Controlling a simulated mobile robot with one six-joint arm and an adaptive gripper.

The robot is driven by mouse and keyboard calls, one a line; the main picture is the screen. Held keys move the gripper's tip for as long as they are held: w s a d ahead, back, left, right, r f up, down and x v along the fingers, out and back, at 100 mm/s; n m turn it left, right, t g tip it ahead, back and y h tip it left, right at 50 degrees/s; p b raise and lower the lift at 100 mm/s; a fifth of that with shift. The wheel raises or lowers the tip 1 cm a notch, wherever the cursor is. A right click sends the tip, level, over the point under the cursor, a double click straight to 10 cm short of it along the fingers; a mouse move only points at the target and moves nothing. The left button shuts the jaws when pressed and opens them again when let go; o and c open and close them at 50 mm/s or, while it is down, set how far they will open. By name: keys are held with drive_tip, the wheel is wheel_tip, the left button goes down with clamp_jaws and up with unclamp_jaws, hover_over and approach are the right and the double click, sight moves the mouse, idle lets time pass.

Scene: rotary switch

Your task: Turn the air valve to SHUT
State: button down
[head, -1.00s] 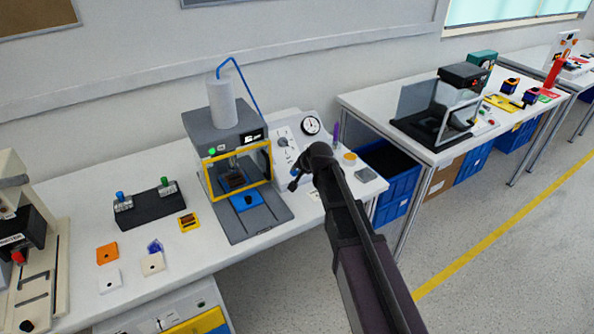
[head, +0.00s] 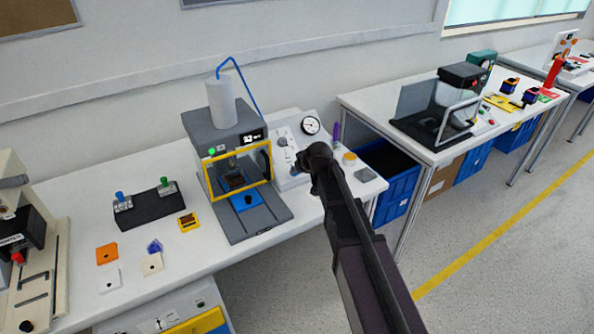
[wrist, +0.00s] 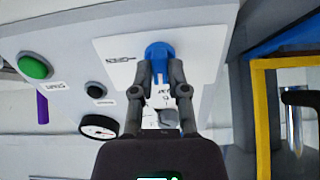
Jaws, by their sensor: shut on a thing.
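The air valve is a blue knob (wrist: 157,49) on a white plate (wrist: 200,50) on the sloped panel in the wrist view. My gripper (wrist: 159,70) is shut on the knob, with one finger on each side of it. Lettering and a small symbol show on the plate beside the knob, too blurred to read. In the head view my gripper (head: 299,166) is at the panel (head: 284,142) and hides the knob. Which mark the knob points to, I cannot tell.
A pressure gauge (head: 311,126) stands on the panel. A green button (wrist: 34,67) and a black button (wrist: 96,90) are near the knob. The yellow-framed press (head: 238,170) stands close on the left. A purple item (head: 336,133) and a yellow-topped pot (head: 349,158) are to the right.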

drive_tip(key=shift+s+n, duration=0.1)
drive_tip(key=shift+n, duration=0.3)
drive_tip(key=c, duration=0.6)
unclamp_jaws()
drive_tip(key=shift+c, duration=0.2)
drive_tip(key=shift+m, duration=0.6)
